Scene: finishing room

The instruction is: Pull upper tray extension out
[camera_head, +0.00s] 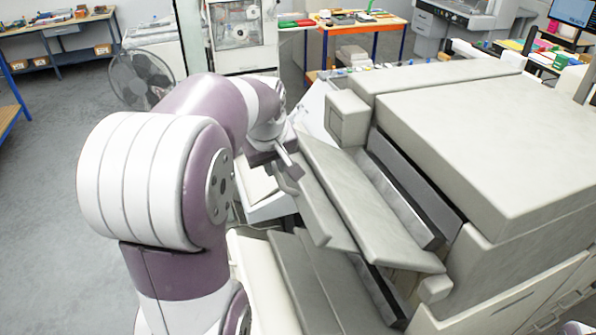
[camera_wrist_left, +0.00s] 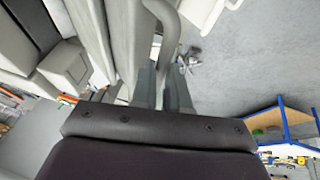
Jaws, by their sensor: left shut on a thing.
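The upper tray (camera_head: 372,205) is a sloping grey panel on the left side of a large beige machine. Its extension (camera_head: 318,205) is a narrower grey panel showing along the tray's outer left edge. My left gripper (camera_head: 291,170) is at the far outer edge of the extension. In the left wrist view, the left gripper (camera_wrist_left: 165,92) is shut on a curved grey bar handle (camera_wrist_left: 170,30), which runs up between the fingers. The exact contact is partly hidden in the head view by the gripper.
A lower tray (camera_head: 325,285) sits below the upper one, close under my arm. The machine's beige housing (camera_head: 480,125) fills the right side. Open grey floor (camera_head: 55,200) lies to the left. A fan (camera_head: 142,80) and workbenches stand farther back.

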